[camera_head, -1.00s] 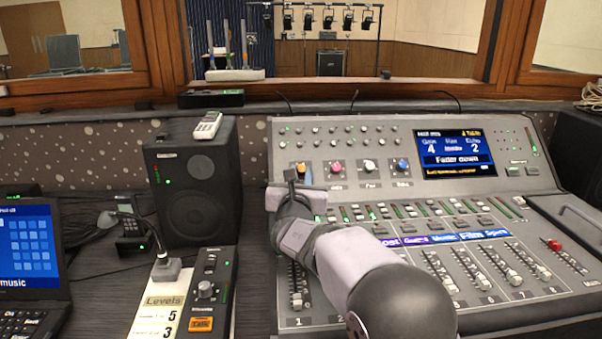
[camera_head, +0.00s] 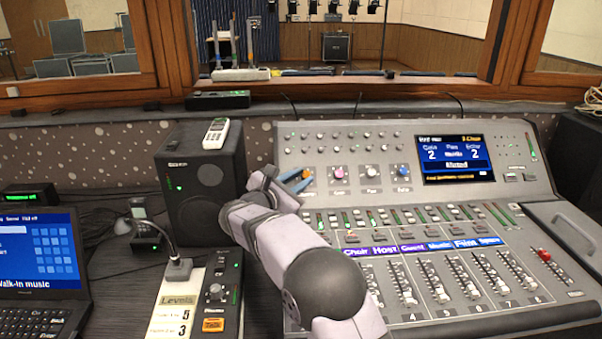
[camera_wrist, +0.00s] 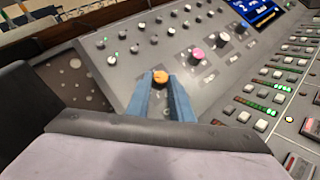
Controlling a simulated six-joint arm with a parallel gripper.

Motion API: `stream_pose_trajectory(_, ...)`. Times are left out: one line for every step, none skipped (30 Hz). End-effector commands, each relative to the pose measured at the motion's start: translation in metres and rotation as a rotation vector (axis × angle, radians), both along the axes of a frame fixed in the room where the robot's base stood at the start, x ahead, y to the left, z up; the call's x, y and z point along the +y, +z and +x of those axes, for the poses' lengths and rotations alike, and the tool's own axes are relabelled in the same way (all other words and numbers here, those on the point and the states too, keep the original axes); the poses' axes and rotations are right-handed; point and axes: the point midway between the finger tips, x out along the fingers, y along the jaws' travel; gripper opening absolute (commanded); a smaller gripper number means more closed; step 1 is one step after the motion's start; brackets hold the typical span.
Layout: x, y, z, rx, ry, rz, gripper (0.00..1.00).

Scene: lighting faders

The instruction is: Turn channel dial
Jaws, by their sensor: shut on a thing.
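The mixing console's dial row has an orange dial (camera_head: 307,174), a pink dial (camera_head: 339,172), a white dial (camera_head: 371,171) and a blue dial (camera_head: 403,170). My gripper (camera_head: 301,179) reaches the orange dial from the left, its blue fingers rolled sideways. In the wrist view, the orange dial (camera_wrist: 161,76) sits between my two blue fingertips (camera_wrist: 162,82), and the gripper is shut on it. The console screen (camera_head: 455,158) is lit and shows a 2 at left and a 2 at right. The dial's pointer mark cannot be made out.
A black speaker (camera_head: 201,180) with a white handset on top stands just left of my arm. A gooseneck microphone (camera_head: 168,245) and a small control box (camera_head: 222,285) are lower left, beside a laptop (camera_head: 45,265). Several faders fill the console's front.

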Motion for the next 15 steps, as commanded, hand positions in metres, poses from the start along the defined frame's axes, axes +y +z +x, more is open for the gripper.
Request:
stream_pose_trajectory(-0.0004, 0.0014, 0.0, 0.0, -0.008, 0.004, 0.0)
stream_pose_trajectory(-0.0004, 0.0011, 0.0001, 0.0, -0.011, 0.006, 0.0)
stream_pose_trajectory(-0.0004, 0.0006, 0.0001, 0.0, -0.014, 0.008, 0.0)
stream_pose_trajectory(-0.0005, 0.0003, 0.0, 0.0, -0.015, 0.011, 0.0)
stream_pose_trajectory(-0.0005, 0.0001, 0.0, 0.001, -0.017, 0.012, 0.0)
stream_pose_trajectory(-0.0005, -0.0001, 0.0, 0.0, -0.018, 0.013, 0.0)
stream_pose_trajectory(-0.0005, -0.0003, 0.0, 0.0, -0.018, 0.013, 0.0)
stream_pose_trajectory(-0.0005, -0.0003, 0.0, 0.0, -0.018, 0.013, 0.0)
stream_pose_trajectory(-0.0005, -0.0004, 0.0001, 0.0, -0.018, 0.013, 0.0)
stream_pose_trajectory(-0.0006, -0.0004, 0.0, 0.0, -0.018, 0.013, 0.0)
stream_pose_trajectory(-0.0007, -0.0003, 0.0, 0.0, -0.017, 0.013, 0.0)
stream_pose_trajectory(-0.0007, -0.0003, 0.0, 0.0, -0.017, 0.013, 0.0)
stream_pose_trajectory(-0.0007, -0.0003, 0.0, 0.0, -0.017, 0.013, 0.0)
stream_pose_trajectory(-0.0007, -0.0002, 0.0, 0.0, -0.017, 0.013, 0.0)
stream_pose_trajectory(-0.0007, -0.0002, 0.0, 0.0, -0.017, 0.013, 0.25)
